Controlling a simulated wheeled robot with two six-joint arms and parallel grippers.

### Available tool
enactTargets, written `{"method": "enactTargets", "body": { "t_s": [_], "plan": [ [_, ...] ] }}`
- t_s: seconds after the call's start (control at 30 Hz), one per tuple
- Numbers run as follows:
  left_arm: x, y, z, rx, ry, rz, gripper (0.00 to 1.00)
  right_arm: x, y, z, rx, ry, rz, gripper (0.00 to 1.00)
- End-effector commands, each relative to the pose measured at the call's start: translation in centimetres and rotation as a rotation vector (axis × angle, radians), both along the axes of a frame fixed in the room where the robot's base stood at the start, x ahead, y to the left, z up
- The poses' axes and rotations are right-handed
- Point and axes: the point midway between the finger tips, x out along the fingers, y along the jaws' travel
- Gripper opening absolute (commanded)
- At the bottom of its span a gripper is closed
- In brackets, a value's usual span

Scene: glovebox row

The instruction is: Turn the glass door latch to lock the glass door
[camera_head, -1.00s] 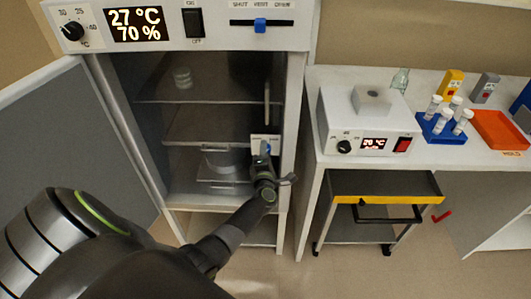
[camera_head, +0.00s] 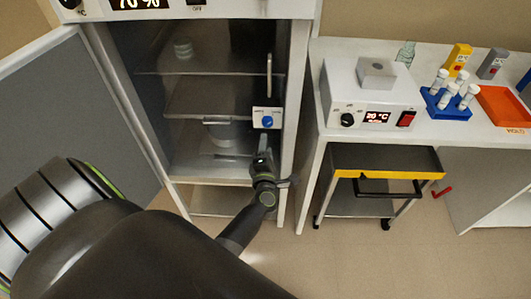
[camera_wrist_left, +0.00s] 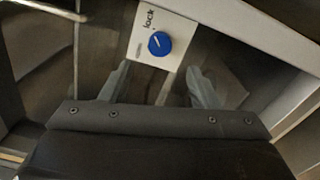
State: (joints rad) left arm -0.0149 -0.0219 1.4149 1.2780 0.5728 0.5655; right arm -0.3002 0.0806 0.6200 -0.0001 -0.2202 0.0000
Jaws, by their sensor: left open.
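The glass door latch is a blue round knob (camera_head: 267,122) on a white plate (camera_head: 259,112), low on the right side of the glass door (camera_head: 225,60), which looks shut. In the left wrist view the knob (camera_wrist_left: 162,48) is in clear sight, and one plate label reads "lock". A pale mark on the knob slants to the upper left; I cannot tell exactly which label it meets. My left gripper (camera_head: 263,156) is just below the plate, apart from the knob. Its fingers (camera_wrist_left: 160,80) are open and empty, one each side below the knob. My right gripper is not in view.
A vertical handle (camera_head: 269,75) is above the latch. The grey outer door (camera_head: 75,120) stands open at the left. Right of the cabinet are a bench with a heater box (camera_head: 370,95) and a blue tube rack (camera_head: 446,106), and a cart (camera_head: 385,160) below.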

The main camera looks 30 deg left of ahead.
Motion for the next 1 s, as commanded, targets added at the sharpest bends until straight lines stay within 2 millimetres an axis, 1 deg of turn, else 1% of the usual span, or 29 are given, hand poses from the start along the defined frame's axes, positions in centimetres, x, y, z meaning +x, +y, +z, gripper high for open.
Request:
{"method": "enactTargets", "body": {
  "t_s": [0.03,0.2,0.3,0.4,0.57,1.0],
  "plan": [
    [-1.2,-0.7,-0.3,-0.005,0.002,0.001,0.55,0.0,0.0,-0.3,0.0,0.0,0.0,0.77],
    [-4.0,-2.4,-0.3,-0.004,0.001,0.002,0.55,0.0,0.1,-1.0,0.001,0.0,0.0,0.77],
    [-5.2,-3.2,-0.3,-0.003,0.002,0.0,0.55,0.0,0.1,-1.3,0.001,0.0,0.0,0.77],
    [-5.9,-3.6,-0.2,-0.001,0.001,0.001,0.55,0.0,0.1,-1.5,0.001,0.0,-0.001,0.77],
    [-6.3,-3.9,0.0,0.001,0.001,0.0,0.55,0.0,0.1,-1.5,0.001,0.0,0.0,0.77],
    [-6.3,-3.9,0.0,0.001,0.001,0.0,0.55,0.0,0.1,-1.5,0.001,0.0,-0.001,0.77]
  ]
}}
